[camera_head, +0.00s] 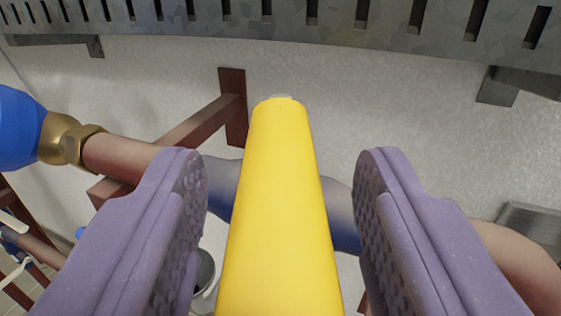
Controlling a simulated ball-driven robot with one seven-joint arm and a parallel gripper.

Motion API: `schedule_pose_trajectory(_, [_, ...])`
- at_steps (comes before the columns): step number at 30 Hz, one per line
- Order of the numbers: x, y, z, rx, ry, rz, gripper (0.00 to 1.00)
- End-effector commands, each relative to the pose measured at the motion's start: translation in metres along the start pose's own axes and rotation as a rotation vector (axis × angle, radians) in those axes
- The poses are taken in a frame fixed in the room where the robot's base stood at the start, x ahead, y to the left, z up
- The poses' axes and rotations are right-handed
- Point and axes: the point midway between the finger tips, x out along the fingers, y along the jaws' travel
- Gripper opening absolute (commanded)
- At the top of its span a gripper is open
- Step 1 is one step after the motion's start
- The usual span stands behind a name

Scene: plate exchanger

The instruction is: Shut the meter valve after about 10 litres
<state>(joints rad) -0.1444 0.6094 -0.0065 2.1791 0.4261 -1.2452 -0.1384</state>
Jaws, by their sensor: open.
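A yellow bar (281,210), which looks like a valve lever, runs from the bottom middle of the view up to its end near the centre. My gripper (275,185) is open, with one purple textured jaw on each side of the yellow bar. Gaps show between the bar and both jaws. Behind the bar, a copper-coloured pipe (120,158) crosses with a blue-grey middle part (342,222). The near end of the bar is cut off by the frame. No meter dial can be read here.
A brass fitting (72,139) joins the pipe to a blue rounded body (15,128) at the left edge. A reddish-brown bracket (232,108) is on the pale wall (400,110). A slotted metal tray (330,22) spans the top. A grey round container (203,280) shows below, partly hidden.

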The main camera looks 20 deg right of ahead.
Motion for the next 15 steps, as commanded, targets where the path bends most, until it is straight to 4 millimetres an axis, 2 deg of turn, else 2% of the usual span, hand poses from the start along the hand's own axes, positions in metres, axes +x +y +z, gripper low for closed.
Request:
schedule_pose_trajectory(5, [-0.0001, 0.0001, -0.0001, 0.000, 0.000, 0.000, 0.50])
schedule_pose_trajectory(11, [-0.0002, 0.0001, -0.0001, 0.000, 0.000, 0.000, 0.04])
schedule_pose_trajectory(12, [-0.0003, 0.0001, -0.0001, 0.000, 0.000, 0.000, 0.00])
schedule_pose_trajectory(15, [-0.0003, 0.0001, 0.0000, 0.000, 0.000, 0.000, 0.00])
